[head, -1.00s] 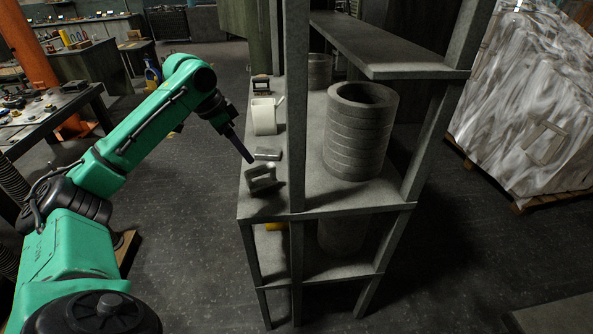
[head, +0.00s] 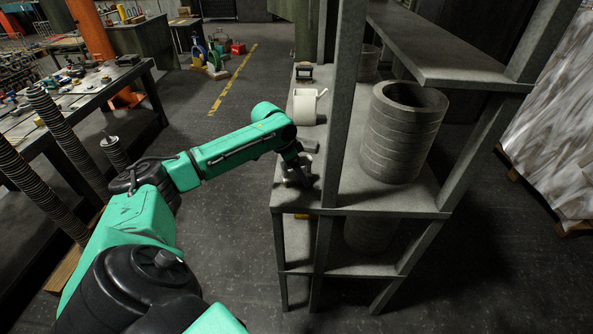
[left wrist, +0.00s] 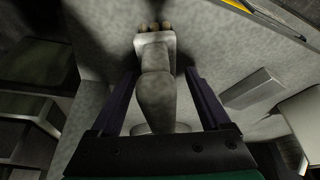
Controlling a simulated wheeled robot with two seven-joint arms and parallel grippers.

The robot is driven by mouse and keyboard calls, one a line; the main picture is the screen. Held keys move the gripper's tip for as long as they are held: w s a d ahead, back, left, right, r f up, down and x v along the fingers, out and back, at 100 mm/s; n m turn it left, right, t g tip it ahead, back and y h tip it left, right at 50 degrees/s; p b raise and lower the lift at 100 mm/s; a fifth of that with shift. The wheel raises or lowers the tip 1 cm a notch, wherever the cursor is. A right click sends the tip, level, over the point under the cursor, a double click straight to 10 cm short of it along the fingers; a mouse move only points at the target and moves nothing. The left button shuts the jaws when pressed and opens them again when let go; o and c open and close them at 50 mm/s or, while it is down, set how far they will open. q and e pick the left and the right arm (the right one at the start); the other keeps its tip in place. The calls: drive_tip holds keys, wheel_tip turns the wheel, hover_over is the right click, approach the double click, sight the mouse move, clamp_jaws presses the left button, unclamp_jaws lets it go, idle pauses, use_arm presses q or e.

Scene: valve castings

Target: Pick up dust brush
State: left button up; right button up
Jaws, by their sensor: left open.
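The dust brush lies on the grey shelf (head: 345,192). In the left wrist view the brush (left wrist: 155,98) has a bulging grey handle, a pale block and a row of brownish bristle tufts at the far end. My left gripper (left wrist: 160,74) is open, with one dark finger on each side of the handle. Gaps show between the handle and both fingers. In the head view my left gripper (head: 304,178) is down at the shelf's near left corner and hides much of the brush. My right gripper is not in view.
A shelf post (head: 340,100) stands just right of my left gripper. A flat grey block (left wrist: 243,93) and a white roll (head: 305,106) lie farther back. A stack of grey rings (head: 400,135) stands to the right, below an upper shelf board (head: 440,50).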

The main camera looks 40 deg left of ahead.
use_arm(q)
clamp_jaws()
wheel_tip(320, 180, up, 20)
drive_tip(key=shift+b, duration=0.3)
